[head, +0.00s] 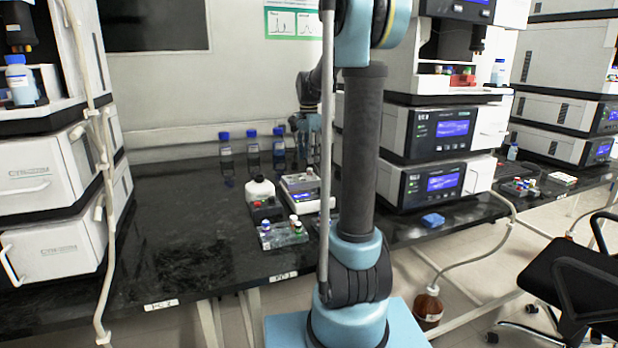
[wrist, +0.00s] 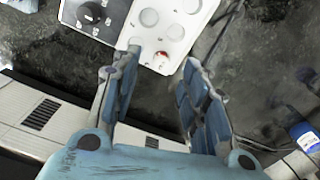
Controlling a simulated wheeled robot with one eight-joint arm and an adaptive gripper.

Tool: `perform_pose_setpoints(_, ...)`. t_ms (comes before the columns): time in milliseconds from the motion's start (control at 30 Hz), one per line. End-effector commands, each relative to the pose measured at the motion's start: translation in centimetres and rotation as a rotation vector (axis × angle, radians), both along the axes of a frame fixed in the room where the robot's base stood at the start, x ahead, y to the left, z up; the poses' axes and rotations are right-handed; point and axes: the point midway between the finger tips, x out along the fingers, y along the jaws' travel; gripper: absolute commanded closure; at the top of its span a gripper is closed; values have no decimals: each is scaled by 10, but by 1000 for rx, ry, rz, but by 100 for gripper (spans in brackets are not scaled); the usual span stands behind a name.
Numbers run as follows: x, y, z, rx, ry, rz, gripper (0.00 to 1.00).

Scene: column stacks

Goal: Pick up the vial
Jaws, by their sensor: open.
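The device (wrist: 120,17) has a black dial. My gripper (wrist: 161,60) is open, its two blue fingers spread either side of the vial in the picture; I cannot tell how far above it they are. In the head view my gripper (head: 309,124) hangs behind my arm, above and behind the white device (head: 300,187). The device is partly hidden by my arm.
Several blue-capped bottles (head: 252,142) stand at the back of the black bench (head: 170,225). Instrument stacks (head: 430,150) flank the bench; the bench's left part is clear.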

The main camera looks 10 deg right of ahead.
Motion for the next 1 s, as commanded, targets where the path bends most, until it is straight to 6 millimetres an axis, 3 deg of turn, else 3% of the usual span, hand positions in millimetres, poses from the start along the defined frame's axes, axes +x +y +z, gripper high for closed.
perform_pose_setpoints(167, 1, -1, -8, 0, 0, 0, 59)
perform_pose_setpoints(533, 8, -5, -51, 0, 0, 0, 59)
perform_pose_setpoints(867, 8, -5, -57, 0, 0, 0, 59)
perform_pose_setpoints(1000, 8, -5, -57, 0, 0, 0, 89)
